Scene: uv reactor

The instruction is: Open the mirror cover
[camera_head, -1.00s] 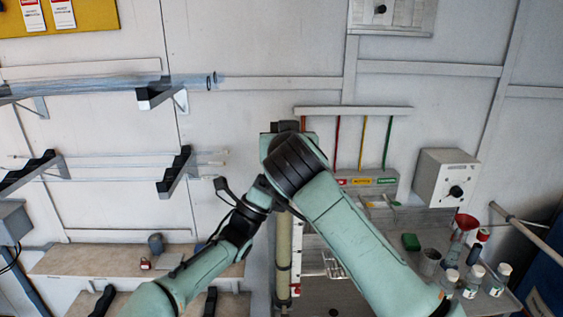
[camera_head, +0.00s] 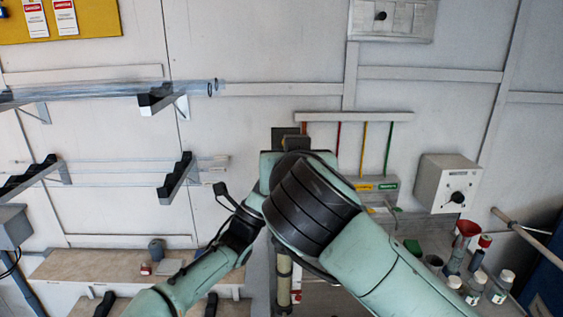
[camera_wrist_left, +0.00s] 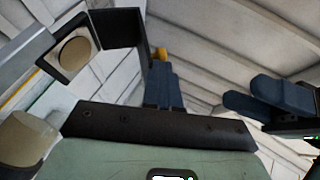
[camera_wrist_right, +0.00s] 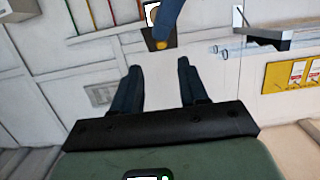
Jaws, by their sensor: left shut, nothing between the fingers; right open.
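In the left wrist view a square dark-rimmed housing holds a round brownish disc (camera_wrist_left: 75,52), which looks like the mirror. A flat black plate (camera_wrist_left: 118,28), apparently the mirror cover, stands beside it at an angle, leaving the disc uncovered. My left gripper (camera_wrist_left: 163,75) is shut and empty, its blue fingers close to the plate's right edge; contact cannot be told. My right gripper (camera_wrist_right: 157,78) is open and empty, with wall between its fingers; its fingers also show in the left wrist view (camera_wrist_left: 255,95). In the head view my arms hide both grippers.
A vertical tube column (camera_head: 284,280) stands below my arms. Tube racks (camera_head: 177,178) are on the left wall. A control box (camera_head: 447,183) and several bottles on a bench (camera_head: 430,235) are at the right. A cream cylinder (camera_wrist_left: 28,135) is near the left wrist.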

